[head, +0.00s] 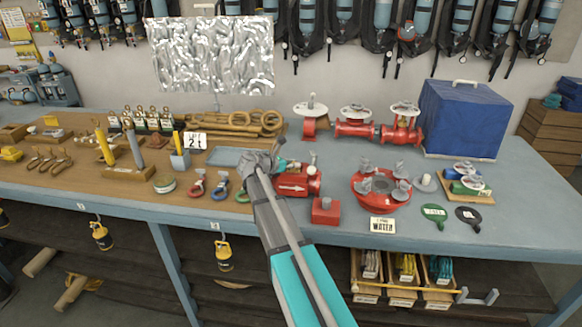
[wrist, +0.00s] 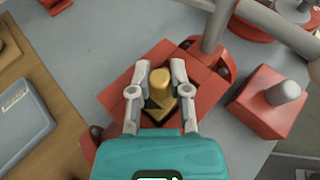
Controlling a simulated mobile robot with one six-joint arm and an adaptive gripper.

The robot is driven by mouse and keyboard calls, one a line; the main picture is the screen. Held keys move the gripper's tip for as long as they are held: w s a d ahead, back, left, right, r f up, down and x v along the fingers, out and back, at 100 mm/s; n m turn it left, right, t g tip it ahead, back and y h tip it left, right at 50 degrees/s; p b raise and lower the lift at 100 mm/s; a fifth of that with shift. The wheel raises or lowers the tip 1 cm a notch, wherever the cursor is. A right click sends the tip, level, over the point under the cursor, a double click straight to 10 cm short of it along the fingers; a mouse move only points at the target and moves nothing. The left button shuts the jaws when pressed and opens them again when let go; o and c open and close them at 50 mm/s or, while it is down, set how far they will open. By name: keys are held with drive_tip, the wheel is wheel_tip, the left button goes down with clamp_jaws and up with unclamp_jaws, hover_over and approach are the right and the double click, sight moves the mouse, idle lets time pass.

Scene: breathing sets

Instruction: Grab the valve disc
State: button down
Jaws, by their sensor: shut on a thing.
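The valve disc looks to be the brass-coloured piece (wrist: 160,88) with a round knob on top, in the middle of the wrist view. It sits in or just above the dark square opening of a red valve body (wrist: 112,98); I cannot tell whether it is lifted. My gripper (wrist: 160,74) is shut on the brass piece, one grey finger on each side. In the head view my gripper (head: 262,164) is at the left end of the red valve body with a white arrow (head: 293,187), and the brass piece is hidden there.
A red block with a grey knob (wrist: 270,101) stands close at the right; it also shows in the head view (head: 325,211). A grey-blue tray (wrist: 23,119) lies at the left. A red flange (head: 382,205) and a blue covered box (head: 465,120) stand further right.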

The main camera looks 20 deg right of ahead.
drive_tip(key=shift+r, duration=0.15)
wheel_tip(320, 180, up, 2)
drive_tip(key=shift+r+p, duration=0.15)
drive_tip(key=shift+p, duration=1.1)
drive_tip(key=s+a+r+p, duration=0.2)
drive_tip(key=s+r+p, duration=0.8)
drive_tip(key=s, duration=0.3)
drive_tip(key=shift+s+a+r, duration=0.15)
drive_tip(key=shift+s+a, duration=0.2)
drive_tip(key=shift+s, duration=0.05)
